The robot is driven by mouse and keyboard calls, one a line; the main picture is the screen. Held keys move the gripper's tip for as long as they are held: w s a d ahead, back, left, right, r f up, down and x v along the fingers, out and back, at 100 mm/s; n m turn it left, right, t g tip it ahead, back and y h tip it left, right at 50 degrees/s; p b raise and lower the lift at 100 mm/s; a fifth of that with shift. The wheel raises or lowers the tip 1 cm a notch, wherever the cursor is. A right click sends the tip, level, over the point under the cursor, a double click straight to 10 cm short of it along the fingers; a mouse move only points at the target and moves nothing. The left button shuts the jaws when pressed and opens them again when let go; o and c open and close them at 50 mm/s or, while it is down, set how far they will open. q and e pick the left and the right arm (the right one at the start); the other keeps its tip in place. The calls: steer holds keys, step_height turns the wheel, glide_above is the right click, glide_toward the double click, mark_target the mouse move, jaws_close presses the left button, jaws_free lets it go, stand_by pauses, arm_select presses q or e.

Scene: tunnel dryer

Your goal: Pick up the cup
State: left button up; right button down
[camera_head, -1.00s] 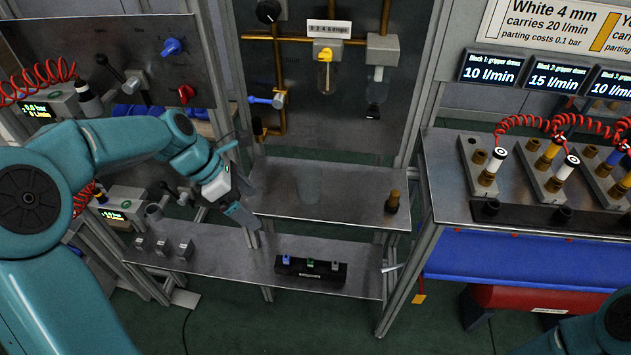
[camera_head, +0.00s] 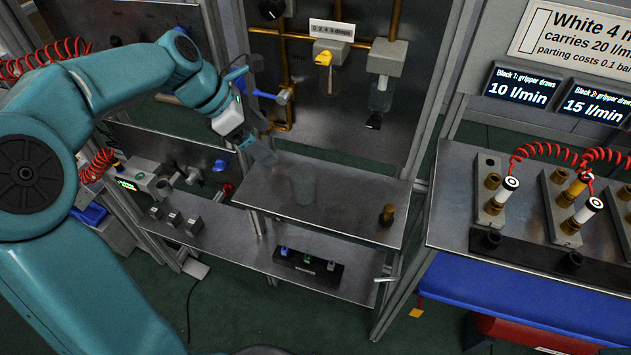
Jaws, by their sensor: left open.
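A clear, faint cup (camera_head: 303,186) stands upright on the upper metal shelf (camera_head: 345,212) in the middle of the head view. My left gripper (camera_head: 262,154) is above the left part of that shelf, to the left of the cup and apart from it. Its jaws are open with nothing seen between them. My right gripper is not in view.
A brass fitting (camera_head: 387,215) stands at the shelf's right end. Behind it, a yellow-lever valve (camera_head: 324,58) and a clear bowl (camera_head: 380,95) hang on the panel. A black block (camera_head: 308,267) sits on the lower shelf. Hoses and gripper blocks fill the right bench (camera_head: 452,195).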

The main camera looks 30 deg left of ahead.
arm_select(q)
glide_toward(303, 176)
steer(key=d, duration=0.3)
steer(key=shift+s+d+f, duration=0.1)
steer(key=shift+s+f, duration=0.05)
steer(key=shift+f, duration=0.2)
steer(key=x, duration=0.4)
steer(key=shift+d+f, duration=0.2)
steer(key=shift+d, duration=0.05)
steer(key=shift+w+f, duration=0.25)
steer(key=shift+f, duration=0.15)
steer(key=shift+d, duration=0.1)
steer(key=shift+c, duration=0.3)
steer(key=c, duration=1)
